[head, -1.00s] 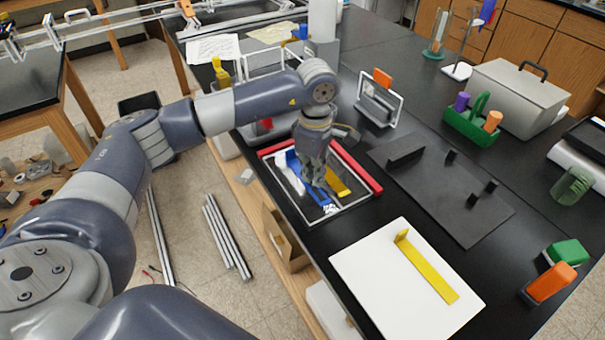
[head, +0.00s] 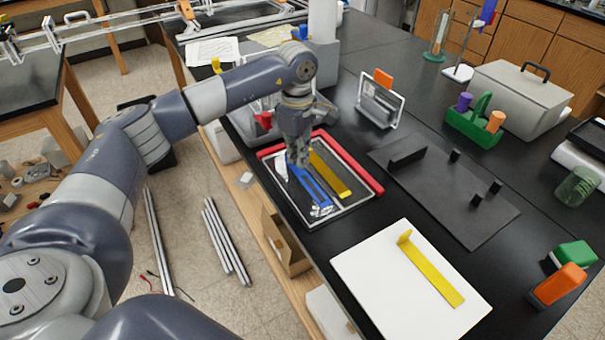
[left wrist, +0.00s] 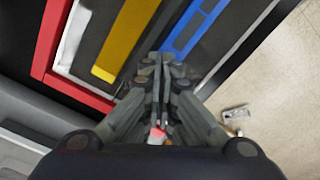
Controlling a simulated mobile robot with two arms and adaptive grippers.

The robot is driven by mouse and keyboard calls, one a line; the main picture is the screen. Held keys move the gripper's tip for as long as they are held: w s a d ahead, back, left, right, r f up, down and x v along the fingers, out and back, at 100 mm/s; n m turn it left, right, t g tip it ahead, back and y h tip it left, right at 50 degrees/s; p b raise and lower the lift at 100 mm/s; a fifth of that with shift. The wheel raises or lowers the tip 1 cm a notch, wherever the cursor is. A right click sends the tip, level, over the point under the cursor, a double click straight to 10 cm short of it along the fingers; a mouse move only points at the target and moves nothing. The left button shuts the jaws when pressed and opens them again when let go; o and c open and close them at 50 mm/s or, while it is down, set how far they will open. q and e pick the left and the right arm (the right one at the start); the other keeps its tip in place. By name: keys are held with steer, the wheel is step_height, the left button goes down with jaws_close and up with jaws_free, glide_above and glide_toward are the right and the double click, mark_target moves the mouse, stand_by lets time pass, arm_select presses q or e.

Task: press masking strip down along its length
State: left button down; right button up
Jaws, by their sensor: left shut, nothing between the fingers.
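A dark panel (head: 345,205) with a pale edge lies on the black bench. A blue strip (head: 316,187) runs along it, a yellow strip (head: 332,176) beside it. The blue strip (left wrist: 190,28) and yellow strip (left wrist: 125,40) also show in the left wrist view. I cannot tell for certain which is the masking strip; the blue one looks like tape. My left gripper (head: 296,163) is shut and empty, pointing down at the far end of the blue strip and hiding that end. Its fingertips (left wrist: 161,58) look close to the blue strip; contact is unclear. My right gripper is not in view.
Red bars (head: 350,163) border the panel's back and right. A clear framed stand (head: 380,100) rises behind it. A dark plate with black blocks (head: 440,190) lies right. A white board (head: 385,275) bearing another yellow strip lies nearer. The bench's left edge is close.

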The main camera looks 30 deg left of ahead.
arm_select(q)
steer(key=shift+s+f+b, duration=0.1)
steer(key=shift+f+b, duration=0.55)
steer(key=shift+f, duration=0.3)
stand_by(1.1)
steer(key=shift+r+p, duration=0.55)
steer(key=shift+r, duration=0.35)
